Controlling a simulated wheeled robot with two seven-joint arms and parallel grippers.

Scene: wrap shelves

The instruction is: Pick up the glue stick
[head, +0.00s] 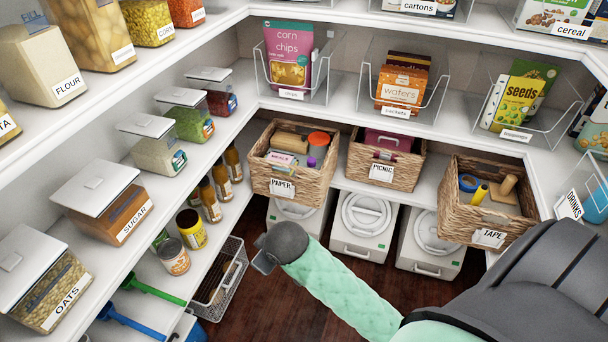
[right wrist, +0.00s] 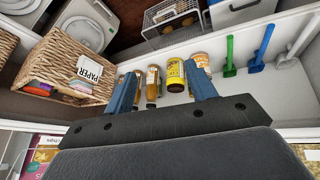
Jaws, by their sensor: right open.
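A small yellow stick-like tube (head: 480,194), which looks like the glue stick, lies in the wicker basket labelled TAPE (head: 487,237) at the right of the head view. A blue tape roll (head: 468,182) and a wooden piece (head: 505,188) lie beside it. My right gripper (head: 262,262) is well to the left of that basket, in front of and below the PAPER basket. In the right wrist view my right gripper (right wrist: 160,82) has its two blue fingers apart, with nothing held between them. My left gripper is not in view.
Baskets labelled PAPER (head: 284,196) and PICNIC (head: 378,183) stand left of the TAPE basket. White lidded bins (head: 362,228) stand below. Jars (head: 191,228) and a wire basket (head: 222,290) are at the left. Shelf boards overhang above; the floor space is open.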

